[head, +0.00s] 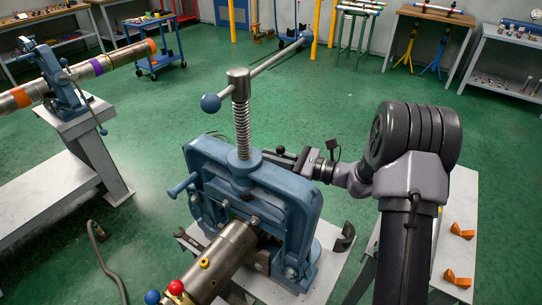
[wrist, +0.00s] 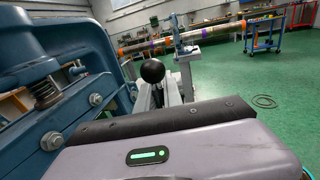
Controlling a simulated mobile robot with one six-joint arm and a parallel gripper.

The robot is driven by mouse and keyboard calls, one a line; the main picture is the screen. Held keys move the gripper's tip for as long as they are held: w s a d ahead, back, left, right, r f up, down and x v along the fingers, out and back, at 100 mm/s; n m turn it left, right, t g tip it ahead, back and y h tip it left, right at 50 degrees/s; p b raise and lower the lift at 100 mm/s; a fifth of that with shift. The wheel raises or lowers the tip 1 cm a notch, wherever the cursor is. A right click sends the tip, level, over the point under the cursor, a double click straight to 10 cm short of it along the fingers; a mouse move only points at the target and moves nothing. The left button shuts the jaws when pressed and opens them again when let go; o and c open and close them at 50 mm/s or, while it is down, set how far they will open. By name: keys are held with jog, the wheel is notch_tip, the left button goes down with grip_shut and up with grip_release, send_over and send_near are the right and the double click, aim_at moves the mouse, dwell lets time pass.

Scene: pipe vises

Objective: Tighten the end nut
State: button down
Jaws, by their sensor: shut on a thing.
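The blue pipe vise (head: 300,205) stands in the middle of the head view, clamped over a steel pipe (head: 228,252). My gripper (head: 288,160) is behind the vise's upper right side, partly hidden by its frame. In the wrist view my gripper (wrist: 168,92) is shut beside a black ball knob (wrist: 152,71), apparently on the handle that bears it. The part below the knob is hidden by my gripper's body. Hex bolt heads (wrist: 52,140) show on the vise's face in the wrist view. I cannot tell which of them, if any, is the end nut.
The vise's screw (head: 240,125) and long T-bar (head: 278,58) rise over my gripper. Red (head: 176,287) and blue (head: 152,297) balls sit by the pipe's near end. A second vise (head: 62,85) with a banded pipe stands at left. Orange pieces (head: 460,231) lie on the right bench.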

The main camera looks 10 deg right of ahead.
jog(key=shift+w+a+f+m+g+h+p, duration=0.2)
jog(key=shift+w+a+f+g+h+p, duration=0.75)
jog(key=shift+p, duration=1.65)
jog(key=shift+w+a+f+m+g+h+p, duration=0.2)
jog(key=shift+w+a+f+g+h+p, duration=0.4)
jog(key=shift+h+p, duration=1.3)
jog(key=shift+s+d+r+y+p, duration=0.1)
jog(key=shift+y+p, duration=0.55)
jog(key=c, duration=1.8)
grip_release()
jog(key=o, duration=0.3)
jog(key=shift+w+a+g, duration=0.2)
jog(key=shift+w+g, duration=0.05)
jog(key=shift+s, duration=0.1)
jog(key=shift+d, duration=0.2)
